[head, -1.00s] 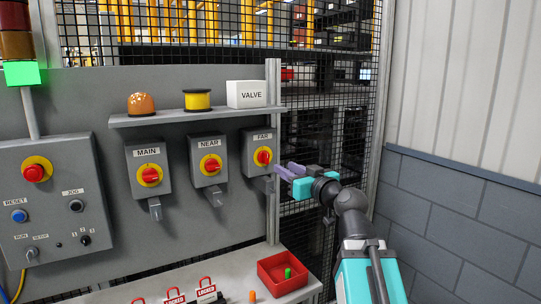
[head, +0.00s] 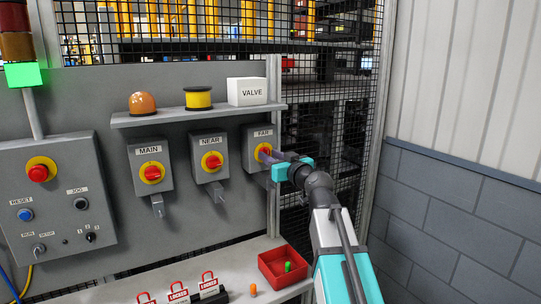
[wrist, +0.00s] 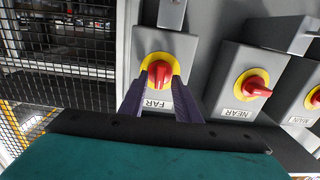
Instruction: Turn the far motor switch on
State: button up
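The grey FAR switch box (head: 250,139) is on the panel, rightmost of three. It has a red knob on a yellow disc (head: 257,151). My gripper (head: 266,155) is at the knob from the right and partly hides it. In the wrist view the red knob (wrist: 159,73) on its yellow disc (wrist: 148,60) sits between the two purple fingertips of my gripper (wrist: 159,82). The fingers are apart, one on each side of the knob. I cannot tell whether they touch it. The FAR label (wrist: 157,105) shows upside down between the fingers.
The NEAR switch (head: 211,161) and MAIN switch (head: 152,172) are to the left. A shelf (head: 180,116) above holds an orange beacon, a yellow spool and a VALVE box (head: 247,92). Below, a red tray (head: 283,267) and red padlocks lie on a ledge. Mesh fencing is at right.

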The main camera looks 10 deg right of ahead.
jog(key=shift+w, duration=0.1)
grip_shut()
jog(key=shift+m+b, duration=0.3)
jog(key=shift+m, duration=0.1)
jog(key=shift+f+m+b, duration=0.1)
jog(key=shift+m+b, duration=0.45)
jog(key=shift+m, duration=0.65)
jog(key=m, duration=0.4)
jog(key=shift+d+b, duration=0.1)
jog(key=shift+b, duration=0.2)
jog(key=m+p, duration=0.1)
jog(key=m, duration=0.4)
jog(key=m+p, duration=0.2)
jog(key=m, duration=0.3)
jog(key=shift+d+f+m, duration=0.1)
jog(key=shift+m, duration=0.2)
